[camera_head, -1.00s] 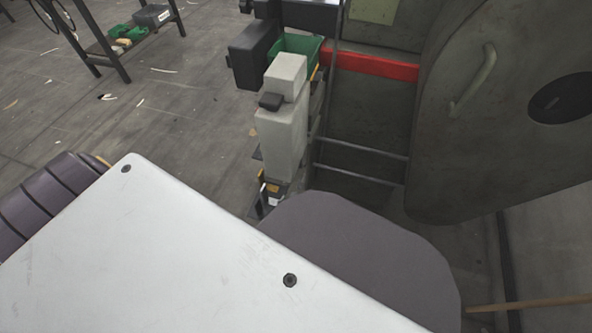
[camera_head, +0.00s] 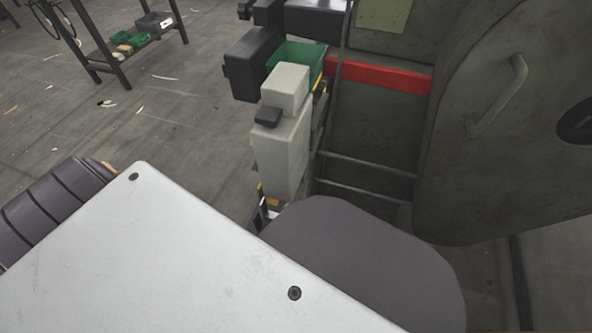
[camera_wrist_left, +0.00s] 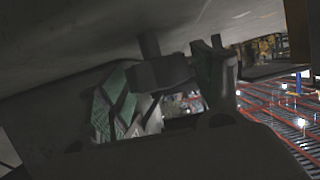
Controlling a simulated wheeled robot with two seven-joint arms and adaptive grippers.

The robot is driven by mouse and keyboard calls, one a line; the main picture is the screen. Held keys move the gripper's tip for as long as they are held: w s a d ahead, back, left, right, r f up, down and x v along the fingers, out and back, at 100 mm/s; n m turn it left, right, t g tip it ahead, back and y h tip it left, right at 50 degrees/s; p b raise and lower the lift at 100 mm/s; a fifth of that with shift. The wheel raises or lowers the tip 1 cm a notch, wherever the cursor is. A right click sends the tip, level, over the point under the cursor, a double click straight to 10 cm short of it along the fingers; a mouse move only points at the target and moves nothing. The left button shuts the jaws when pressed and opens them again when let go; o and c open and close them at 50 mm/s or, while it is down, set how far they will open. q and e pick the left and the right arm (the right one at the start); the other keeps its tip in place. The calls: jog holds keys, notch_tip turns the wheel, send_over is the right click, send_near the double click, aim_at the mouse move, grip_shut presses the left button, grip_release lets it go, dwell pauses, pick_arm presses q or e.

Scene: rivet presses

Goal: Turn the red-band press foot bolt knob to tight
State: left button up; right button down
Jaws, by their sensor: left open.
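The press (camera_head: 465,140) fills the right of the head view, with a red band (camera_head: 380,75) across its frame. In the left wrist view, a dark blocky knob-like part (camera_wrist_left: 160,72) with a short stem above it in the picture sits close ahead. My left gripper (camera_wrist_left: 165,92) shows there with its teal-padded fingers apart, one on each side of that part. The view is dark, so I cannot tell whether a finger touches it. In the head view the foot bolt knob and fingertips cannot be made out. My right gripper is in neither view.
A pale grey box (camera_head: 282,150) and a green bin (camera_head: 297,60) stand at the press's left side. Thin bars (camera_head: 365,165) cross low beside it. A dark shelf table (camera_head: 120,50) stands far left, with open floor (camera_head: 160,120) between.

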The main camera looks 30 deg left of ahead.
pick_arm(q)
jog(key=c, duration=1)
jog(key=shift+c, duration=0.2)
jog(key=shift+m+h, duration=0.5)
jog(key=shift+h, duration=0.1)
jog(key=shift+a+m+h, duration=0.1)
jog(key=shift+m+h, duration=1.2)
jog(key=shift+h, duration=0.2)
jog(key=shift+m+h, duration=1.6)
jog(key=shift+h, duration=0.2)
jog(key=shift+m+g+h, duration=0.5)
jog(key=shift+m+h, duration=0.1)
jog(key=o, duration=1)
